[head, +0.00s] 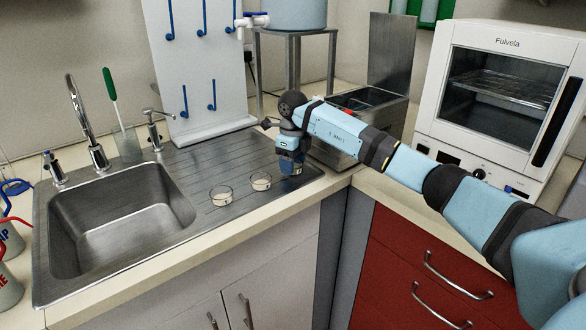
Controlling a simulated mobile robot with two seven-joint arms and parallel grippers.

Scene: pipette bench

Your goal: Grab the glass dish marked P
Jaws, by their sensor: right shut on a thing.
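Two small round glass dishes stand on the ribbed steel drainboard: one left dish (221,195) and one right dish (261,181). Each has a small dark mark, too small to read. My right gripper (291,168) points down at the right end of the drainboard, just right of the right dish and apart from it. It is shut on what looks like another glass dish, mostly hidden by the gripper, so I cannot read a letter on it. My left gripper is out of view.
A steel sink (120,220) lies left of the dishes. A white peg board (205,70) stands behind the drainboard. A steel water bath (335,145) is close behind my right gripper. A white oven (500,100) stands on the right counter.

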